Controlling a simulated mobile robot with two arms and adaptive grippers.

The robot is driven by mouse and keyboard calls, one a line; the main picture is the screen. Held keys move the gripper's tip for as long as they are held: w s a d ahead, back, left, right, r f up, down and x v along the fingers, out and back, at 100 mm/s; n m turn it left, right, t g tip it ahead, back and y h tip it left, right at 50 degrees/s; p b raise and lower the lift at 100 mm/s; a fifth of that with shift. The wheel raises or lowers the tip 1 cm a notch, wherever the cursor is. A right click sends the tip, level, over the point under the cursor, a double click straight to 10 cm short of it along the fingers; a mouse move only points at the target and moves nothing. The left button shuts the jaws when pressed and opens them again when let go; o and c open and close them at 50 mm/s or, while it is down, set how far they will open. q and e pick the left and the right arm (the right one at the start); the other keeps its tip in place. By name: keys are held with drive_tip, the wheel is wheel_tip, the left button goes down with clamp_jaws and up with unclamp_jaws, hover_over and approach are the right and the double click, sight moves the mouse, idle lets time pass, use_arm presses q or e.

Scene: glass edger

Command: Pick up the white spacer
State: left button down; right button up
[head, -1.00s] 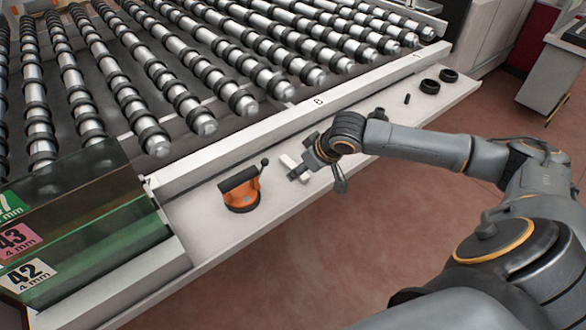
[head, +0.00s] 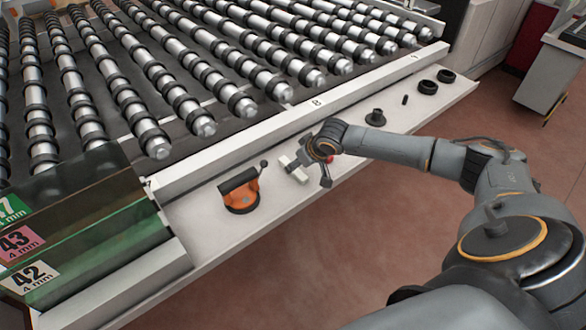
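The white spacer (head: 286,162) lies on the white ledge beside the roller bed, just right of the orange suction cup. My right gripper (head: 312,168) is low over the ledge at the spacer's right end. Its fingers look spread apart, one toward the roller bed and one toward the ledge's front edge. The spacer's right end is close to the fingers, and I cannot tell whether they touch it. My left gripper is not in view.
The orange suction cup (head: 241,193) with a black handle stands left of the spacer. A small red thing (head: 330,159) shows behind my gripper. A black knobbed part (head: 375,117), a small black peg (head: 405,99) and black rings (head: 428,87) lie farther right. Glass sheets stand lower left.

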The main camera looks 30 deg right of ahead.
drive_tip(key=x, duration=0.3)
drive_tip(key=shift+w+a+f, duration=0.1)
drive_tip(key=shift+w+f, duration=0.05)
drive_tip(key=c, duration=1)
clamp_jaws()
